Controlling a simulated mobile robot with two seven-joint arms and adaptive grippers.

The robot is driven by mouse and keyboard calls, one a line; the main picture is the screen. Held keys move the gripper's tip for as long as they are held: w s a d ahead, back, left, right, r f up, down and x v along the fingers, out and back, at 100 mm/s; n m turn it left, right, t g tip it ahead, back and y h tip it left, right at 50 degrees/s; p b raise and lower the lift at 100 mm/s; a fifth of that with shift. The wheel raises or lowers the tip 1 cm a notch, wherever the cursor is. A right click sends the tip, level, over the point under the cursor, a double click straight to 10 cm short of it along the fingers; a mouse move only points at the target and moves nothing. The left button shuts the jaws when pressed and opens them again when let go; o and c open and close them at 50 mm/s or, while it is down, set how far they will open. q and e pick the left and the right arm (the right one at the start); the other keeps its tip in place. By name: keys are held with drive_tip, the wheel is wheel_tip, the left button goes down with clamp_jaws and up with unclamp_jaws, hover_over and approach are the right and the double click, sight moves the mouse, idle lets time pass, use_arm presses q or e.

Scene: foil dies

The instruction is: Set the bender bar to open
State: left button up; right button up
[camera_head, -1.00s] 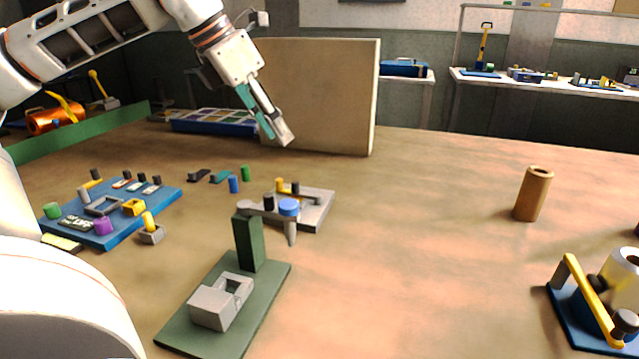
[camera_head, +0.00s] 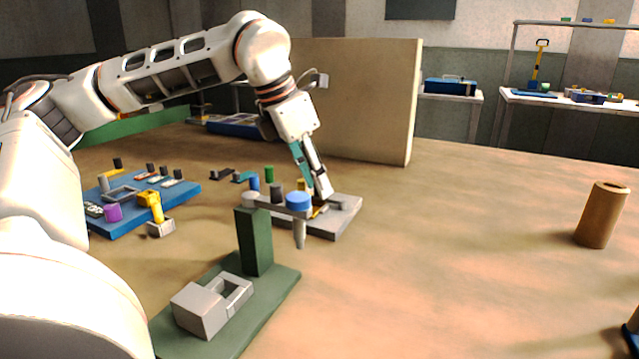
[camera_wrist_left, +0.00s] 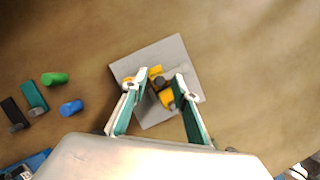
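A grey bender plate (camera_head: 335,222) lies on the table, carrying a dark peg (camera_head: 277,194) and yellow parts. The wrist view also shows the grey plate (camera_wrist_left: 152,118), with a yellow block (camera_wrist_left: 167,98) and a dark knob (camera_wrist_left: 158,82) on it. Which part is the bender bar is hard to tell, as the fingers cover much of the plate. My left gripper (camera_head: 318,194) points down over the plate. In the wrist view its fingers (camera_wrist_left: 161,79) stand apart on either side of the yellow and dark parts. Contact cannot be told. My right gripper is not in view.
A blue board with small parts (camera_head: 185,190) lies left. A tan panel (camera_head: 365,100) rises behind. A brown cylinder (camera_head: 603,215) stands right; the table between is clear.

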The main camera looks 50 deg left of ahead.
use_arm(q)
clamp_jaws()
